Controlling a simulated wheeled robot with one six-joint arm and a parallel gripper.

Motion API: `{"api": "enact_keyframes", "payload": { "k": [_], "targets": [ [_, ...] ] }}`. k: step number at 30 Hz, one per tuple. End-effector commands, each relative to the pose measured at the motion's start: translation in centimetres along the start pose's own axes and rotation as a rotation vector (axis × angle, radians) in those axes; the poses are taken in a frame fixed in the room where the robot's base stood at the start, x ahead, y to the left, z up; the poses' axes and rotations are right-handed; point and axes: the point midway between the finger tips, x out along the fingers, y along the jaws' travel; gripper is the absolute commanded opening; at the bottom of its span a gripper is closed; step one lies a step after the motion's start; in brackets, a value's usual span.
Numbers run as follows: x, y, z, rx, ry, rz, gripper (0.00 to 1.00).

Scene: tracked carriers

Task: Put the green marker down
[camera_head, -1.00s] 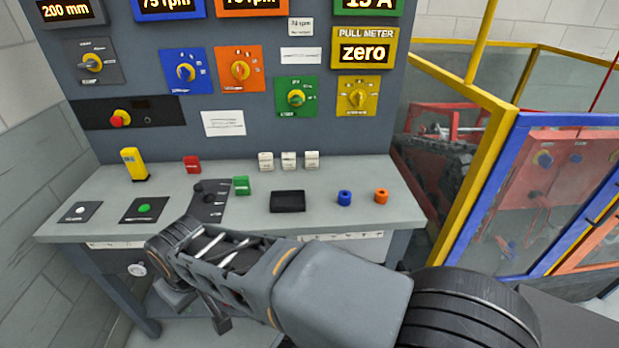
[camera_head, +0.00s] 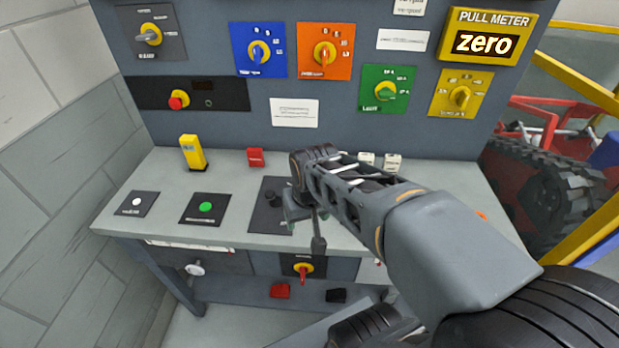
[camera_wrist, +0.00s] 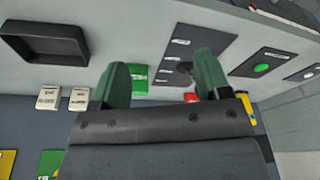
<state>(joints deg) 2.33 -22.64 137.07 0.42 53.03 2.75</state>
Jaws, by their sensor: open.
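The green marker (camera_wrist: 139,82) is a small green block standing on the grey desk top, seen in the wrist view between and beyond my fingers. In the head view my arm hides it. My gripper (camera_wrist: 161,66) is open, with a clear gap between its two dark green fingers and nothing held. In the head view my gripper (camera_head: 305,218) hangs over the front of the desk, near the dark joystick panel (camera_head: 262,212).
A black tray (camera_wrist: 75,52) lies on the desk beside white blocks (camera_wrist: 62,97). A red block (camera_head: 255,157) and a yellow block (camera_head: 193,153) stand at the back. The console wall rises behind. Bare desk (camera_head: 225,178) lies in front of the red block.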

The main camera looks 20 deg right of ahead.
Motion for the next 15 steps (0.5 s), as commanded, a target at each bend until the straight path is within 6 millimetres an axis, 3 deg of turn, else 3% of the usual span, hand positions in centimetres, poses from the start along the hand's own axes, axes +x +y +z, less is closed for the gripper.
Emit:
{"api": "enact_keyframes", "payload": {
  "k": [1, 3, 6, 12, 15],
  "targets": [
    [-2.0, 0.5, -2.0, 0.039, -0.023, 0.006, 0.75],
    [-3.0, 1.2, -4.3, 0.098, -0.055, 0.015, 0.82],
    [-4.0, 2.4, -7.4, 0.179, -0.097, 0.027, 0.83],
    [-4.5, 4.9, -12.1, 0.318, -0.165, 0.047, 0.83],
    [-4.4, 5.9, -13.6, 0.366, -0.188, 0.055, 0.83]
  ]
}}
